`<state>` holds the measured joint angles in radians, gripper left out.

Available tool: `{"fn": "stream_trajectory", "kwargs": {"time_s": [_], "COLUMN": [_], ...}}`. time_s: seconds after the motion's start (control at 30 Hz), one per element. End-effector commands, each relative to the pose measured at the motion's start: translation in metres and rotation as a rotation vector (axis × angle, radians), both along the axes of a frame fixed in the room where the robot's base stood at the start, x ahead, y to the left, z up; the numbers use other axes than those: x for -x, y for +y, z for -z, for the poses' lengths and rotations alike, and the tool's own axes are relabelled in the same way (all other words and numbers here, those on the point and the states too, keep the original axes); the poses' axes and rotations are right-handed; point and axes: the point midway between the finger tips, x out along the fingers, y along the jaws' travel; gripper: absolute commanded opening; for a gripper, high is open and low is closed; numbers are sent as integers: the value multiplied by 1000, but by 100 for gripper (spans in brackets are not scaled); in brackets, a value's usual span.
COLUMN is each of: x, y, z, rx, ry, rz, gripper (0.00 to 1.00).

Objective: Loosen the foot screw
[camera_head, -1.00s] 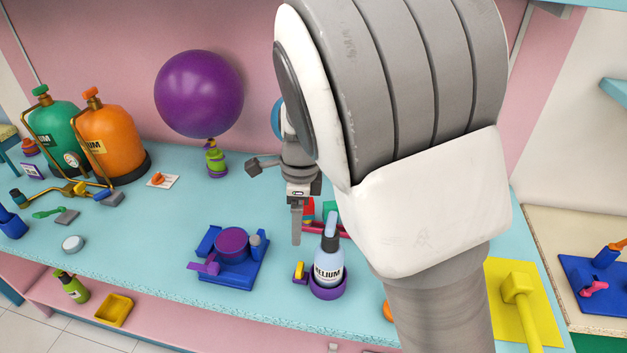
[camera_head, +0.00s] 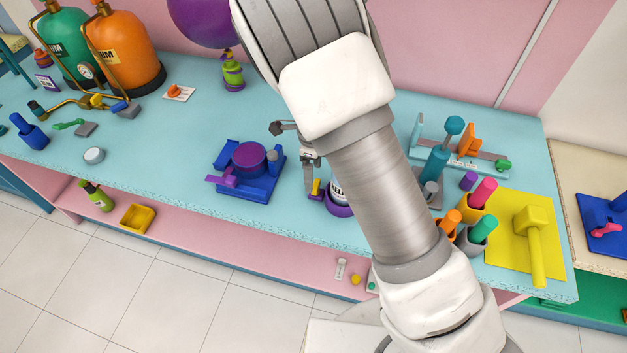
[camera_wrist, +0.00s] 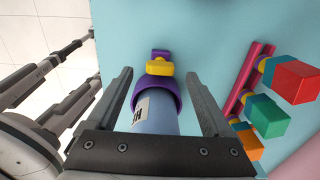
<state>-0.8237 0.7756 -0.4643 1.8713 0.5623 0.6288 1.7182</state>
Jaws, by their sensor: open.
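The helium bottle (camera_head: 337,188) stands in a purple ring-shaped foot (camera_head: 340,210) near the bench's front edge, partly hidden by my arm. A yellow screw head (camera_head: 316,187) sits on the side of this foot. In the wrist view, the yellow screw (camera_wrist: 159,67) and purple foot (camera_wrist: 170,97) show between my fingers, with the pale blue bottle (camera_wrist: 155,120) nearer the camera. My gripper (camera_wrist: 158,76) is open, one finger on each side, with nothing gripped. In the head view my gripper (camera_head: 308,180) is just left of the bottle; contact cannot be told.
A blue stand with a purple round top (camera_head: 250,188) is to the left. Coloured pegs in cups (camera_head: 470,230) and a yellow mat (camera_head: 505,255) are to the right. Red, green and orange blocks on a magenta rail (camera_wrist: 255,75) lie close to my right finger.

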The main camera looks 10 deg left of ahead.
Motion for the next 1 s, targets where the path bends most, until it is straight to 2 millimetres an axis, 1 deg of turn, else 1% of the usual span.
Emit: {"fn": "stream_trajectory", "kwargs": {"time_s": [0.03,0.1,0.2,0.3,0.43,0.63,0.67,0.8,0.97,1.0], "x": [0,0,0,-1,-1,-1,-1,0,0,0], "y": [-1,-1,0,0,0,0,0,0,0,0], "z": [10,21,33,41,45,45,45,45,45,45], "rx": [3,1,1,-1,-1,-1,-1,-1,-1,-1], "ry": [2,1,0,-1,-1,-1,-1,-1,-1,-1], "rz": [2,3,0,1,1,1,1,0,0,0], "gripper": [85,85,85,85,85,85,83,58,29,22]}}
